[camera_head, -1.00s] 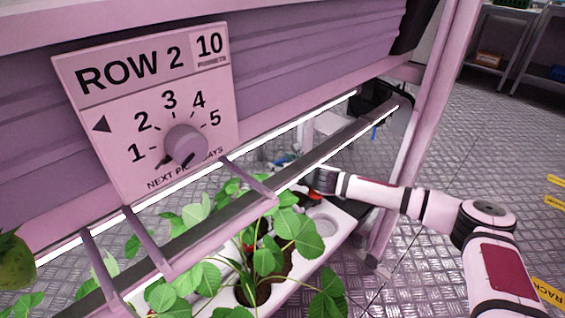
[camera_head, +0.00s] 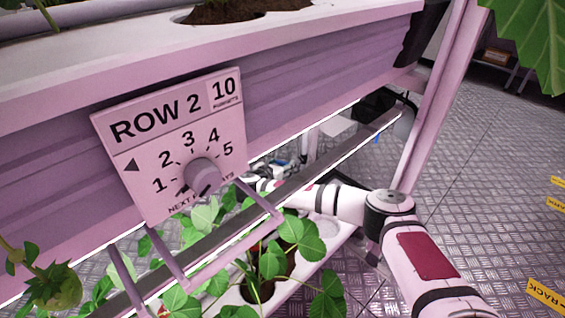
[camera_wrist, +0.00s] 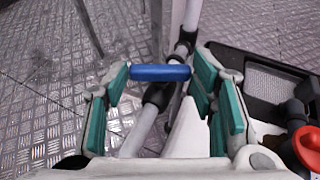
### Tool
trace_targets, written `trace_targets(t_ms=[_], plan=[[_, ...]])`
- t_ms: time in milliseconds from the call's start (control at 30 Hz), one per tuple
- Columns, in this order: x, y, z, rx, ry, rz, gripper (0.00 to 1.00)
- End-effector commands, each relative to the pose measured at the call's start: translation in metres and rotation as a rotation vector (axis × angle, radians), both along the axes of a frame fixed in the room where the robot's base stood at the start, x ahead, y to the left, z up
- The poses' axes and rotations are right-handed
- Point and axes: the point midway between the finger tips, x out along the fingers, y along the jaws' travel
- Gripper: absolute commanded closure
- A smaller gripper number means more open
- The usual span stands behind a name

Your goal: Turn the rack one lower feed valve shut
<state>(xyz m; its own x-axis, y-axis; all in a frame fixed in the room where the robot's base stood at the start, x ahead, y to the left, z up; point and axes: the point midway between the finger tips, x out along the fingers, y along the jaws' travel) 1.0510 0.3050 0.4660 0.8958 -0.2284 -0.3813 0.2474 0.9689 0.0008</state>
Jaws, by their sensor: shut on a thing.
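The blue valve handle (camera_wrist: 160,73) lies crosswise in the wrist view, on pale pipework with dark fittings (camera_wrist: 157,96). My gripper (camera_wrist: 160,76) has its teal-padded fingers on both ends of the handle and is shut on it. In the head view my arm reaches in from the right under the rack, and my gripper (camera_head: 262,184) is partly hidden behind the light bar. The valve cannot be made out clearly there.
A light bar (camera_head: 300,175) and the lower planter (camera_head: 330,228) with leafy plants lie close to my arm. The ROW 2 dial plate (camera_head: 135,190) is on the upper trough. A dark tray (camera_wrist: 262,62) and a red-orange fitting (camera_wrist: 308,145) are right of my gripper.

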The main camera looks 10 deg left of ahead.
Motion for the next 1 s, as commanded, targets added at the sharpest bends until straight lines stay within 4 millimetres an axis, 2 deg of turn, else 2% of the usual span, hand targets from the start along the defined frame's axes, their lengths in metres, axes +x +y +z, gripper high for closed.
trace_targets(t_ms=[200, 500, 1000], plan=[[0.0015, 0.0059, -0.0012, -0.001, -0.002, -0.188, 0.76], [0.0033, 0.0075, -0.0024, 0.000, 0.000, -0.346, 0.76], [0.0053, 0.0073, -0.0016, 0.002, 0.003, -0.430, 0.76]])
